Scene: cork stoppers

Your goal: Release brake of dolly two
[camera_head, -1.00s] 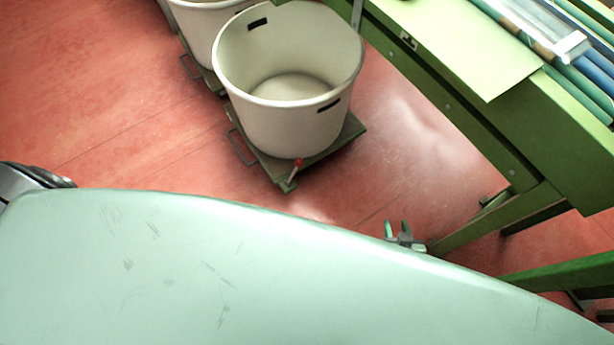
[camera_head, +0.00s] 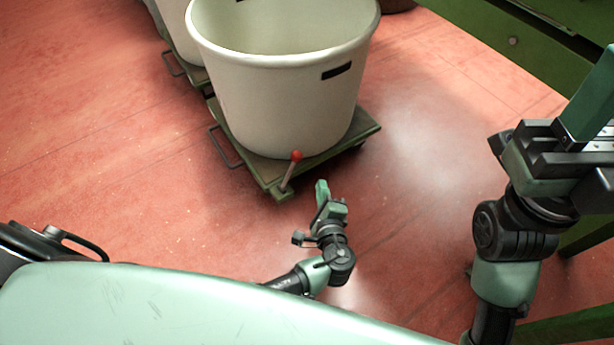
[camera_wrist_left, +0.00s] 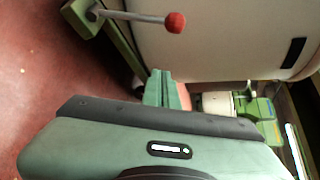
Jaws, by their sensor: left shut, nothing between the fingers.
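The brake lever of the nearer dolly is a short metal rod with a red knob (camera_head: 296,155), rising from the front corner of the green dolly (camera_head: 368,132). A white tub (camera_head: 285,100) stands on this dolly. My left gripper (camera_head: 321,188) is shut and empty, just right of the lever and apart from it. In the left wrist view, the shut fingers (camera_wrist_left: 166,88) are below the red knob (camera_wrist_left: 175,22), with a gap between. My right gripper (camera_head: 592,95) is at the right edge, partly cut off, so its jaws cannot be judged.
A second white tub (camera_head: 172,30) on another green dolly (camera_head: 187,70) stands behind at the upper left. A green bench (camera_head: 520,45) is at the upper right. The red floor (camera_head: 420,200) right of the near dolly is clear.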

